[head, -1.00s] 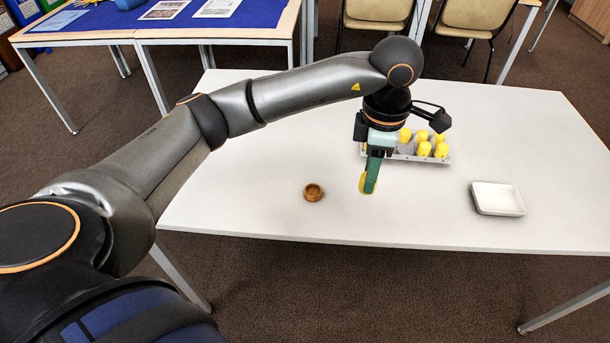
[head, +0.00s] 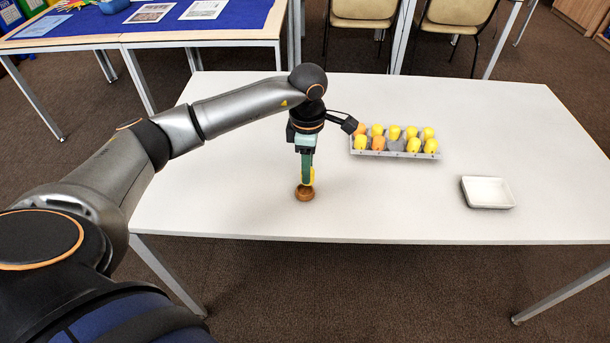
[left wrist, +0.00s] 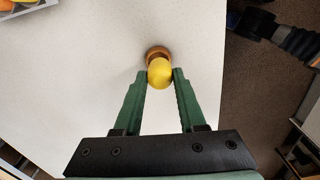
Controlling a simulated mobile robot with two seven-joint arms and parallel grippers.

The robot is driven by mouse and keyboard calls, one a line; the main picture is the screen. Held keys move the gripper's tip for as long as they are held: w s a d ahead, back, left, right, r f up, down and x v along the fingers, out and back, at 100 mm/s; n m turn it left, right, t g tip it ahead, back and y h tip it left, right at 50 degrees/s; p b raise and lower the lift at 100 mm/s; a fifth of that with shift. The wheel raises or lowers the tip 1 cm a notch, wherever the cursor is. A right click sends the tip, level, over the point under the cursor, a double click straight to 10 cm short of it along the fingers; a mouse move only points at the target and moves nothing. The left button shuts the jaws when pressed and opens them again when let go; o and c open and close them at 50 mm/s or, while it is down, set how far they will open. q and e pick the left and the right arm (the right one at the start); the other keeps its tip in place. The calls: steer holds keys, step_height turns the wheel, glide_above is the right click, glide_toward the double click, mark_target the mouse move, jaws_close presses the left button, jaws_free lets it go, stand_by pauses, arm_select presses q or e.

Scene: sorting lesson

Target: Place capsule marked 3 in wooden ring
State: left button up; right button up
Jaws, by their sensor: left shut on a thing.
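My left gripper (head: 308,183) is shut on a yellow capsule (head: 312,176), with the green fingers on either side of it. The capsule also shows between the fingertips in the left wrist view (left wrist: 160,71); no number on it can be read. The wooden ring (head: 304,194) is on the table directly under the fingertips. In the left wrist view the ring's brown rim (left wrist: 157,51) shows just behind the capsule, which overlaps it. I cannot tell whether the capsule is inside the ring or just above it. My right gripper is not in view.
A grey tray (head: 396,154) with several yellow and orange capsules and one empty-looking slot stands farther back on the white table (head: 240,110). A shallow white dish (head: 488,193) is at the right. The table between the ring and the dish is clear.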

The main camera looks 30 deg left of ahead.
arm_select(q)
steer(key=shift+a+f, duration=0.2)
steer(key=shift+f, duration=0.8)
steer(key=shift+a+f, duration=0.15)
steer(key=shift+f, duration=0.8)
steer(key=shift+f+b, duration=0.2)
steer(key=shift+b, duration=0.1)
steer(key=o, duration=0.7)
steer(key=shift+c, duration=0.2)
steer(key=shift+r, duration=0.1)
step_height(320, 180, up, 12)
steer(key=shift+r+p, duration=0.15)
steer(key=shift+p, duration=0.35)
